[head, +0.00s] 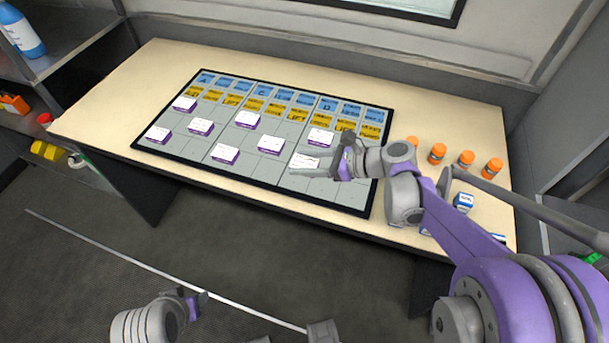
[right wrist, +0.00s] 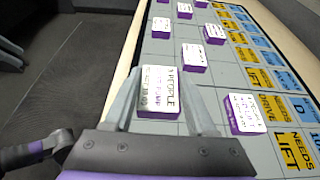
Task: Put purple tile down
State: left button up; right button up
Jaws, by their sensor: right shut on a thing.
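A white-topped purple tile (head: 303,160) is between the fingers of my right gripper (head: 318,168), over the lower right part of the grey grid board (head: 345,194). In the right wrist view the tile (right wrist: 158,92) shows printed text on top, and the fingers (right wrist: 157,95) close on its two sides. I cannot tell whether its underside touches the board. Another purple tile (head: 320,138) lies just behind it and shows in the right wrist view (right wrist: 244,114). My left gripper (head: 195,303) is low at the bottom left, away from the table; its jaws are unclear.
Several other purple tiles, such as one (head: 271,145) to the left, lie on the board. Blue and yellow labels (head: 290,95) line its far rows. Orange bottles (head: 465,158) and blue-and-white boxes (head: 463,202) stand on the table (head: 150,65) at right. Grid cells at the front right are bare.

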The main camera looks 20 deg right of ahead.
aim_at(305, 179)
notch_tip(305, 179, down, 4)
jog(key=shift+f+b, duration=0.25)
jog(key=shift+b, duration=0.25)
jog(key=o, duration=1.4)
